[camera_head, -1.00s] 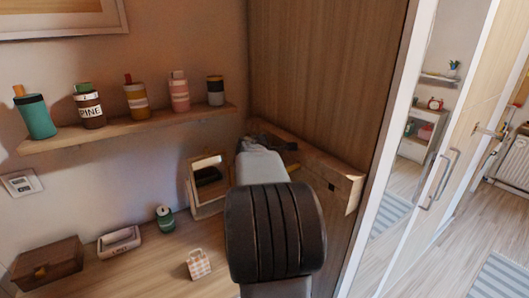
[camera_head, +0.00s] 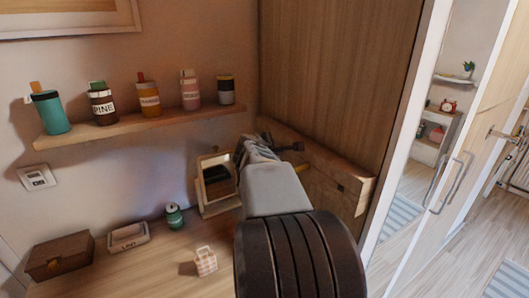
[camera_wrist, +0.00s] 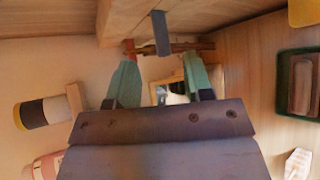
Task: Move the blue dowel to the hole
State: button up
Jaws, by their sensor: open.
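The blue dowel shows in the wrist view as a short blue-grey bar (camera_wrist: 160,33) at the edge of a wooden panel. My gripper (camera_wrist: 160,62) has its two green fingers spread, one to each side below the dowel, with nothing held between them. In the head view my gripper (camera_head: 270,144) is small and dark beside the wooden drawer box, and I cannot pick out the dowel there. A small dark opening (camera_head: 341,188) shows on the drawer box front; I cannot tell whether it is the hole.
The wooden drawer box (camera_head: 325,165) sits against the tall panel. A shelf (camera_head: 140,128) with several jars runs along the wall. A mirror (camera_head: 215,184), green bottle (camera_head: 174,216), checkered bag (camera_head: 205,261) and brown box (camera_head: 60,257) stand on the desk.

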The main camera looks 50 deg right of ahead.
jog(key=v, duration=0.8)
jog(key=shift+d, duration=0.1)
